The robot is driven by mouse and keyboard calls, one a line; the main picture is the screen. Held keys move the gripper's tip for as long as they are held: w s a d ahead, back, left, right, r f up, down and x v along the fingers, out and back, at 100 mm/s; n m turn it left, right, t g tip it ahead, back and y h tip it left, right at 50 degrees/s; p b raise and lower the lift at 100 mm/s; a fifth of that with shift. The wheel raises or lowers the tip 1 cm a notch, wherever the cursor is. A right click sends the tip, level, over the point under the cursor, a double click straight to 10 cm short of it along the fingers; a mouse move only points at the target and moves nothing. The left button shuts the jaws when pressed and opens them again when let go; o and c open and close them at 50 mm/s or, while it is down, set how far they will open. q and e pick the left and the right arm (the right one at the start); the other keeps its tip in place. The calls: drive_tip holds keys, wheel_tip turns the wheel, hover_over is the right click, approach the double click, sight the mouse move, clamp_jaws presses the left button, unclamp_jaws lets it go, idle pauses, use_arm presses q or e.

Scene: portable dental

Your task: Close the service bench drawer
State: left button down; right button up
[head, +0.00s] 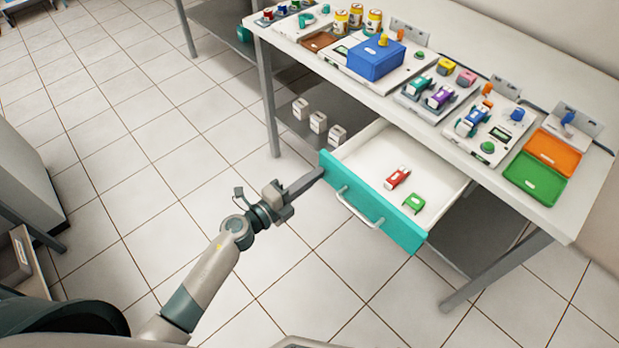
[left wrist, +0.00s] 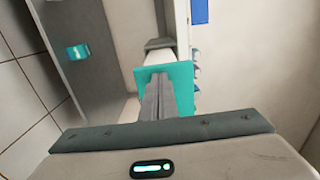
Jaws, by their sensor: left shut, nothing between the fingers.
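The service bench drawer (head: 372,201) is pulled out under the bench top, with a teal front and a pale handle (head: 359,207). A red-and-white item (head: 397,177) and a green item (head: 413,203) lie inside it. My left gripper (head: 319,173) is shut and empty, its tips at the left end of the teal front in the head view. In the left wrist view the shut fingers (left wrist: 158,88) point at the teal front (left wrist: 182,75). I cannot tell whether they touch it. My right gripper is not in view.
The service bench top (head: 400,108) carries a blue box (head: 376,60), several devices, an orange tray (head: 554,152) and a green tray (head: 535,178). Several small white boxes (head: 318,122) stand on the lower shelf. A bench leg (head: 494,275) stands right of the drawer. The tiled floor in front is clear.

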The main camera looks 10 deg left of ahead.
use_arm(q)
drive_tip(key=shift+w+d, duration=0.1)
approach(371, 139)
drive_tip(key=r, duration=0.3)
drive_tip(key=shift+s+a+b, duration=0.2)
drive_tip(key=shift+s+b, duration=0.1)
drive_tip(key=shift+s, duration=0.1)
drive_tip(key=b+x, duration=0.2)
drive_tip(key=x, duration=0.5)
drive_tip(key=shift+f, duration=0.15)
drive_tip(key=b+x, duration=0.1)
drive_tip(key=x, duration=0.2)
drive_tip(key=shift+w, duration=0.1)
drive_tip(key=shift+w+d, duration=0.2)
drive_tip(key=shift+d, duration=0.05)
drive_tip(key=shift+w+r, duration=0.1)
drive_tip(key=shift+r, duration=0.25)
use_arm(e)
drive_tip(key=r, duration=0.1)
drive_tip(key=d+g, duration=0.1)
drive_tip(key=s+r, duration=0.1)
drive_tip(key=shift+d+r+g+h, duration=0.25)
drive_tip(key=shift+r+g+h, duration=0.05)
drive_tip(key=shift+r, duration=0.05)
